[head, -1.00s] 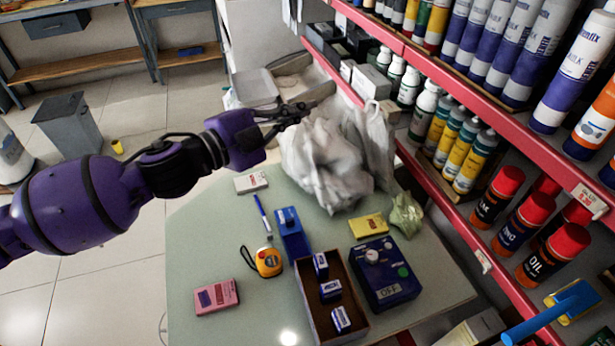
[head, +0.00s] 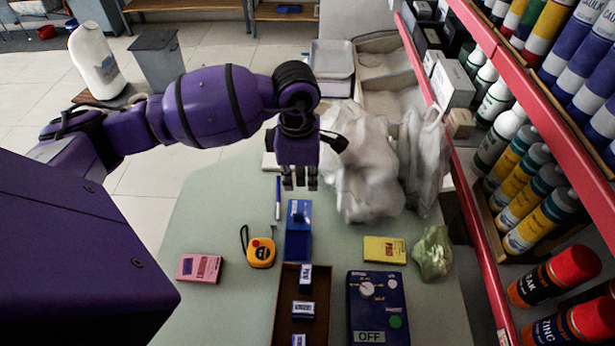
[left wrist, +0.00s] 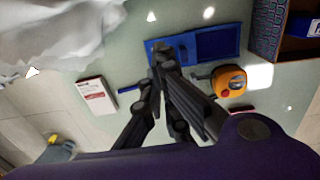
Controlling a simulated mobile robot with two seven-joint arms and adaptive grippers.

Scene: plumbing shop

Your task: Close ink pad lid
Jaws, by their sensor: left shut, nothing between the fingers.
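The blue ink pad (head: 298,246) lies on the pale green table, just beyond the brown tray of small boxes. Its lid (head: 299,212) appears open, at the far end of the pad; its exact angle is hard to tell. The ink pad also shows in the left wrist view (left wrist: 215,42), partly covered by my fingers. My left gripper (head: 300,184) points down just beyond the lid end, shut and empty. In the left wrist view its fingertips (left wrist: 163,52) overlap the lid end; contact cannot be told. My right gripper is out of view.
A tape measure (head: 261,252) and a blue pen (head: 278,198) lie left of the pad. The brown tray (head: 278,310) is at its near end. White plastic bags (head: 370,175) stand close on the right, before a red-edged shelf (head: 470,210).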

